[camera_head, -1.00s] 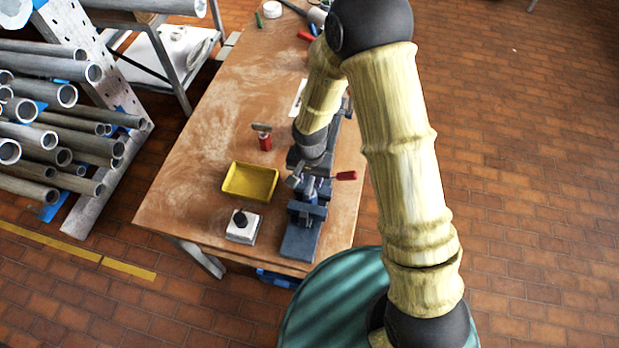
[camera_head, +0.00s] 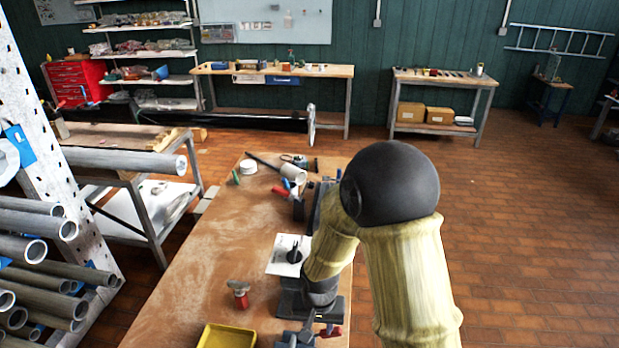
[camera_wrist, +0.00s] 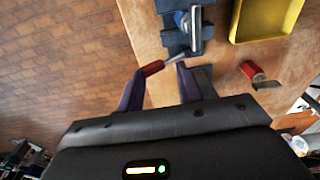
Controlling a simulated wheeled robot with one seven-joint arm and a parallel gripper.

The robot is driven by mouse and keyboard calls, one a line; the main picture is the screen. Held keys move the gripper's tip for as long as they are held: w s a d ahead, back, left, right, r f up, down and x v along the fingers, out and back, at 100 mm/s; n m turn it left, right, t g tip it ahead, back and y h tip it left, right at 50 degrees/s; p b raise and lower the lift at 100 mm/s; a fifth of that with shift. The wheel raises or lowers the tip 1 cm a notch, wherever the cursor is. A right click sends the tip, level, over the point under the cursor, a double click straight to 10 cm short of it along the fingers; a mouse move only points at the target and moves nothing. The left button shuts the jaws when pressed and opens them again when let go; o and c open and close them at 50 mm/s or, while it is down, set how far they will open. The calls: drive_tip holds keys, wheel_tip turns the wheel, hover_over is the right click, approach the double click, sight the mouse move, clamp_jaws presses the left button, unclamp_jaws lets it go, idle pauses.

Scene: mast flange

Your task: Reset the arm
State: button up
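My gripper (camera_wrist: 160,82) is open in the wrist view, with its two dark fingers apart and nothing held between them. A red handle (camera_wrist: 153,68) of a bench fixture shows just beyond the fingertips; I cannot tell whether they touch. The blue-grey fixture (camera_wrist: 181,22) lies further ahead. In the head view my bent arm (camera_head: 402,270) reaches over the right side of the wooden bench (camera_head: 205,270), with the wrist low over the fixture. The gripper's fingers cannot be made out clearly there.
A yellow tray (camera_head: 226,337) and a red-based tool (camera_head: 239,293) stand left of my wrist. A white plate (camera_head: 284,262) with a black piece lies behind it. A pipe rack (camera_head: 45,200) stands at left. The brick floor (camera_head: 530,220) at right is clear.

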drive_tip(key=s+d+r+t+b, duration=0.1)
drive_tip(key=s+d+r, duration=0.2)
drive_tip(key=d, duration=0.3)
drive_tip(key=s+d+r+n+b, duration=0.1)
drive_tip(key=s+d+r+b, duration=0.1)
drive_tip(key=s+d+r, duration=0.2)
drive_tip(key=d+r, duration=0.1)
drive_tip(key=d, duration=0.2)
drive_tip(key=shift+s+d+r+t+b, duration=0.2)
drive_tip(key=shift+s+t+b, duration=0.1)
drive_tip(key=shift+t, duration=0.1)
drive_tip(key=shift+w, duration=0.1)
idle(0.5)
